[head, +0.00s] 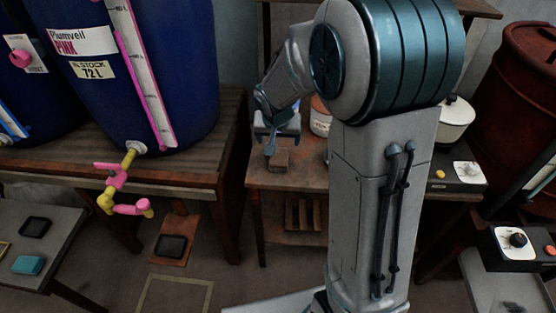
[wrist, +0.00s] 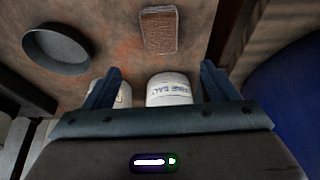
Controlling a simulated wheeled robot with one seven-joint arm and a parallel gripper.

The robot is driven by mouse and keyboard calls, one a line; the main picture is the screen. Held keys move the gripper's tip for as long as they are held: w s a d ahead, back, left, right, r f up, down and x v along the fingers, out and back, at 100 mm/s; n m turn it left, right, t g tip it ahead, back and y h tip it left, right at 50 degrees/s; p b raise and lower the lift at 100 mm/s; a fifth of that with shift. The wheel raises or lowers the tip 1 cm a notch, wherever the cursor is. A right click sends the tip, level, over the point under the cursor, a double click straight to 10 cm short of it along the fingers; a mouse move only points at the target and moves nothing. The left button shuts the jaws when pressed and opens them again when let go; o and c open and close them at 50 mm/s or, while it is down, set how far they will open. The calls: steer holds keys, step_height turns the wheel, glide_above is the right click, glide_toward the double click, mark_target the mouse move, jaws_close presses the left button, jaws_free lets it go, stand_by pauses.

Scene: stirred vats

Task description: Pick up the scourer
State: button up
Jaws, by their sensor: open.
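A brown, rough-faced rectangular block that looks like the scourer (wrist: 159,30) lies flat on the worn bench top at the upper middle of the wrist view. In the head view the scourer (head: 278,163) sits on the small wooden bench, just below my gripper (head: 271,143). In the wrist view my gripper (wrist: 160,82) has its two dark blue fingers wide apart, with nothing held between them. The scourer appears beyond the fingertips, apart from them. My arm hides part of the bench in the head view.
A white jar lettered "SALT" (wrist: 168,92) shows between the fingers in the wrist view; another jar (wrist: 124,96) is partly hidden by the left finger. A round dark dish (wrist: 56,49) lies left of the scourer. A blue vat (head: 150,75) stands left of the bench.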

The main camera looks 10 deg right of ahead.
mark_target(279, 155)
steer(key=x, duration=1.2)
steer(key=shift+f+b, duration=0.2)
steer(key=shift+b, duration=0.2)
steer(key=shift+f+b, duration=0.25)
steer(key=shift+b, duration=0.25)
steer(key=c, duration=1.1)
